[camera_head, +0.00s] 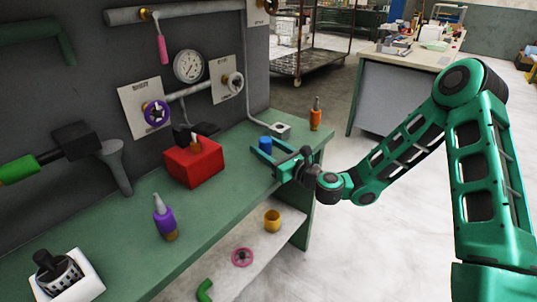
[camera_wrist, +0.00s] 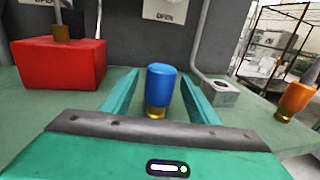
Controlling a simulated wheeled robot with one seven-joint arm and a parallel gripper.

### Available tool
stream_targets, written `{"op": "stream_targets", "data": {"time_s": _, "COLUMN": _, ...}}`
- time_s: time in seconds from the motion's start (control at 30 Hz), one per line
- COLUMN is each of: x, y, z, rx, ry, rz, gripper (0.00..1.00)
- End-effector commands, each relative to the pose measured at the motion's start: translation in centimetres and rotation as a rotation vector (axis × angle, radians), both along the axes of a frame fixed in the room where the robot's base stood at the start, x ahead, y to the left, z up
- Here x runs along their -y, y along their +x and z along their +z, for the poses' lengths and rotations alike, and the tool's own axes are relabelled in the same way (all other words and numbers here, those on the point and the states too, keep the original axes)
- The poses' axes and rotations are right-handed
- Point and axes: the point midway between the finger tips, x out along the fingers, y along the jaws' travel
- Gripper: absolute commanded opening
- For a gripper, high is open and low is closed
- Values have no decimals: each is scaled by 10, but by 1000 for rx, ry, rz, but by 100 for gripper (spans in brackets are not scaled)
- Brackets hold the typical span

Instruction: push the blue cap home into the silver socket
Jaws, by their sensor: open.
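The blue cap (camera_wrist: 161,84) stands upright on the green bench, with a brass-coloured base below it. It also shows in the head view (camera_head: 265,143). My gripper (camera_wrist: 158,84) is open, with one finger on each side of the blue cap and gaps between fingers and cap. It also shows in the head view (camera_head: 267,151), low over the bench. A silver block (camera_wrist: 218,92), which looks like the silver socket, sits on the bench right of my gripper. It shows beyond the gripper in the head view (camera_head: 281,130).
A red box (camera_head: 194,163) stands left of my gripper. An orange bottle (camera_head: 316,115) stands near the bench's far end. A purple bottle (camera_head: 164,218) stands nearer on the bench (camera_head: 115,225). A wall with a gauge (camera_head: 188,66) and valves rises behind. A lower shelf holds a yellow cup (camera_head: 272,221).

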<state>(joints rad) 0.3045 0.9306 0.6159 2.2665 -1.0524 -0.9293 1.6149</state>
Motion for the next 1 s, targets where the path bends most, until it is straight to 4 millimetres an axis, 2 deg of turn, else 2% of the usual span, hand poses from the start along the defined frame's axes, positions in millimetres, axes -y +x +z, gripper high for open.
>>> {"op": "stream_targets", "data": {"time_s": 0.33, "x": -5, "y": 7, "z": 0, "rx": 1, "ry": -1, "rz": -2, "gripper": 54}}
{"op": "stream_targets", "data": {"time_s": 0.37, "x": -5, "y": 7, "z": 0, "rx": 0, "ry": 0, "rz": -2, "gripper": 49}}
{"op": "stream_targets", "data": {"time_s": 0.5, "x": -5, "y": 7, "z": 0, "rx": 0, "ry": 0, "rz": -2, "gripper": 16}}
{"op": "stream_targets", "data": {"time_s": 0.57, "x": -4, "y": 7, "z": 0, "rx": 0, "ry": 0, "rz": -2, "gripper": 3}}
{"op": "stream_targets", "data": {"time_s": 1.0, "x": -3, "y": 7, "z": 6, "rx": 1, "ry": 1, "rz": -3, "gripper": 3}}
